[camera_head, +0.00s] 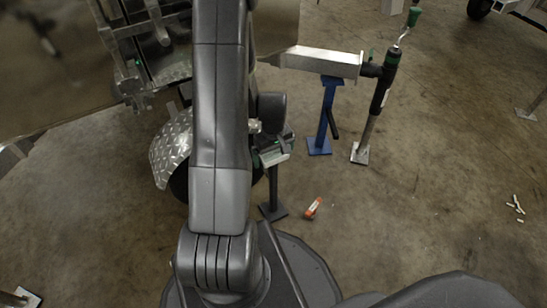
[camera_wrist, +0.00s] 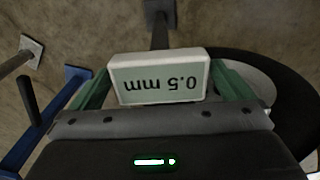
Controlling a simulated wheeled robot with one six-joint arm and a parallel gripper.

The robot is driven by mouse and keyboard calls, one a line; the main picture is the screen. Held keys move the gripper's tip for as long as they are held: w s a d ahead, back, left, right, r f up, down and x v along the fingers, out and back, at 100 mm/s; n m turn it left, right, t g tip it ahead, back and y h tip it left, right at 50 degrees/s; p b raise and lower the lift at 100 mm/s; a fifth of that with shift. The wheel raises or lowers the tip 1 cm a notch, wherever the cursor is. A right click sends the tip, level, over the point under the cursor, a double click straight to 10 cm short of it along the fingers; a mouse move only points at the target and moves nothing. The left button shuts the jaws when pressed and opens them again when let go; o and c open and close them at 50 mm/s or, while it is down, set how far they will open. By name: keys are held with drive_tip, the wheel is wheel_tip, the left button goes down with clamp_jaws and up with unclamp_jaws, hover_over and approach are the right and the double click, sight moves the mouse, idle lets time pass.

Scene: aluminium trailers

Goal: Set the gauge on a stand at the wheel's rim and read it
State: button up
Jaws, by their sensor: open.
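The gauge (camera_wrist: 158,78) is a pale box whose display reads "0.5 mm", upside down in the wrist view. It lies between the two green fingers of my gripper (camera_wrist: 162,88), which is open; whether a finger touches it I cannot tell. The dark stand (camera_wrist: 158,28) shows behind the gauge, and its post and base (camera_head: 272,210) show in the head view. The black tyre of the wheel (camera_wrist: 290,98) curves close by on the right in the wrist view. In the head view my arm hides most of the wheel, and the exact gauge-to-rim contact is hidden.
A tread-plate mudguard (camera_head: 172,148) covers the wheel. A blue support stand (camera_head: 324,118) is under the aluminium drawbar (camera_head: 320,61), beside the black jockey post (camera_head: 381,90). An orange and white item (camera_head: 313,208) lies on the floor. The floor at right is mostly clear.

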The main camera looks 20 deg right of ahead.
wheel_tip(320, 180, up, 8)
drive_tip(key=p, duration=0.2)
drive_tip(key=shift+r+p, duration=0.15)
drive_tip(key=shift+p, duration=0.15)
idle(1.6)
